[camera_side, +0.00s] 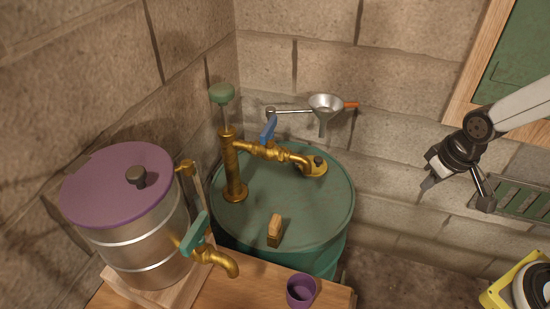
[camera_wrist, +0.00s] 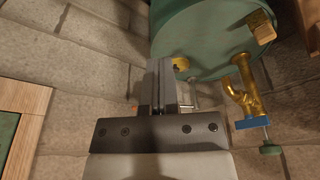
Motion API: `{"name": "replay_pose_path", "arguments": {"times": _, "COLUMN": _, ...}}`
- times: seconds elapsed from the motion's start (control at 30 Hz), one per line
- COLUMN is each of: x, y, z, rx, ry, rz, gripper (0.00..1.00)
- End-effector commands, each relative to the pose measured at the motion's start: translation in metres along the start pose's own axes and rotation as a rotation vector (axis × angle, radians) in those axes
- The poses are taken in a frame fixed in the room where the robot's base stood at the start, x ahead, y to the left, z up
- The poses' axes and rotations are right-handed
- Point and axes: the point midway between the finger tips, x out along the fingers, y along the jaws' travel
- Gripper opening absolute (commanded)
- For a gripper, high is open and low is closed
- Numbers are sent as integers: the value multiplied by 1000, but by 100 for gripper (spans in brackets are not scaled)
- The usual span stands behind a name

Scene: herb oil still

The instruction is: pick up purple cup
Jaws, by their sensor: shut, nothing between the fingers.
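The purple cup (camera_side: 301,290) stands upright on the wooden bench at the bottom of the side view, below the brass spout of the steel still. It does not show in the wrist view. My gripper (camera_side: 456,198) is at the right of the side view, up in front of the block wall, well apart from the cup. In the wrist view my gripper's fingers (camera_wrist: 164,70) are together with nothing between them.
The steel still (camera_side: 150,243) with a purple lid stands left of the cup. A green drum (camera_side: 290,200) with brass pipework is behind it. A funnel (camera_side: 325,105) is on the wall. A yellow-framed object (camera_side: 510,285) is at lower right.

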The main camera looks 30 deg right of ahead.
Motion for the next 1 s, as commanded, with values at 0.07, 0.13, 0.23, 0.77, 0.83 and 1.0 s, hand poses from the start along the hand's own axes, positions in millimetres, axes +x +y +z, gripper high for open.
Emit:
{"name": "replay_pose_path", "arguments": {"times": 0.07, "x": 0, "y": 0, "z": 0, "rx": 0, "ry": 0, "rz": 0, "gripper": 0}}
{"name": "replay_pose_path", "arguments": {"times": 0.13, "x": 0, "y": 0, "z": 0, "rx": 0, "ry": 0, "rz": 0, "gripper": 0}}
{"name": "replay_pose_path", "arguments": {"times": 0.23, "x": 0, "y": 0, "z": 0, "rx": 0, "ry": 0, "rz": 0, "gripper": 22}}
{"name": "replay_pose_path", "arguments": {"times": 0.77, "x": 3, "y": 0, "z": -3, "rx": -18, "ry": 12, "rz": 4, "gripper": 57}}
{"name": "replay_pose_path", "arguments": {"times": 0.83, "x": 7, "y": 0, "z": -7, "rx": -44, "ry": 26, "rz": 10, "gripper": 57}}
{"name": "replay_pose_path", "arguments": {"times": 1.0, "x": 23, "y": -3, "z": -24, "rx": -160, "ry": 90, "rz": 24, "gripper": 57}}
